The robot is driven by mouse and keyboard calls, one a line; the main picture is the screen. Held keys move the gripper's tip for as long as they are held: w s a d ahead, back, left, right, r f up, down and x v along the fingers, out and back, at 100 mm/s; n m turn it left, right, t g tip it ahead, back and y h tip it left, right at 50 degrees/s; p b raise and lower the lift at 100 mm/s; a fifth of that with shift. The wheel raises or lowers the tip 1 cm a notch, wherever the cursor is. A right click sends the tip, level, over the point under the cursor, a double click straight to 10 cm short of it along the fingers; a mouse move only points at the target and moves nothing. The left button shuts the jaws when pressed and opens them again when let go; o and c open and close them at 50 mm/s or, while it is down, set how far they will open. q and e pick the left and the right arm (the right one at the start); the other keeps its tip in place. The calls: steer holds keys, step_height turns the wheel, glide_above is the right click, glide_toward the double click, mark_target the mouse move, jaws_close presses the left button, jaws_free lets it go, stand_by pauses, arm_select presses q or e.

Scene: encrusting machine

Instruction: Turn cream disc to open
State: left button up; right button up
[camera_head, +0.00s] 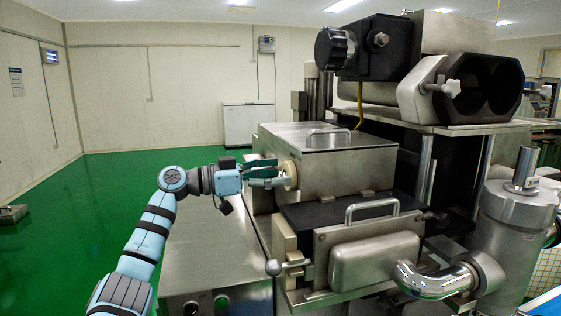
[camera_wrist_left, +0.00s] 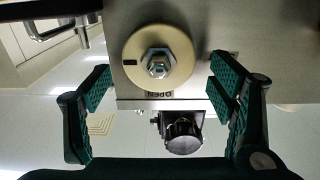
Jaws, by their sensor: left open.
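The cream disc (camera_head: 291,174) sits on the left side face of the steel machine housing. In the left wrist view the disc (camera_wrist_left: 135,45) faces me, with a metal hex nut at its centre and a black mark on its left part. A label reading OPEN (camera_wrist_left: 160,94) lies just below it. My left gripper (camera_head: 278,171) is open in front of the disc. Its green-padded fingers stand on either side of the disc in the wrist view, with gaps showing and no clear contact. My right gripper is not in view.
The steel housing (camera_head: 325,140) has a handled lid. A second handled steel cover (camera_head: 375,262) and a curved pipe (camera_head: 435,284) stand at the front right. A low steel cabinet (camera_head: 213,250) lies below my left arm. Open green floor (camera_head: 110,180) lies left.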

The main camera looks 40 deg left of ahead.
arm_select(q)
steer(key=shift+w+d, duration=0.35)
steer(key=shift+w, duration=0.25)
steer(key=shift+s, duration=0.3)
steer(key=shift+c, duration=1.2)
steer(key=c, duration=0.9)
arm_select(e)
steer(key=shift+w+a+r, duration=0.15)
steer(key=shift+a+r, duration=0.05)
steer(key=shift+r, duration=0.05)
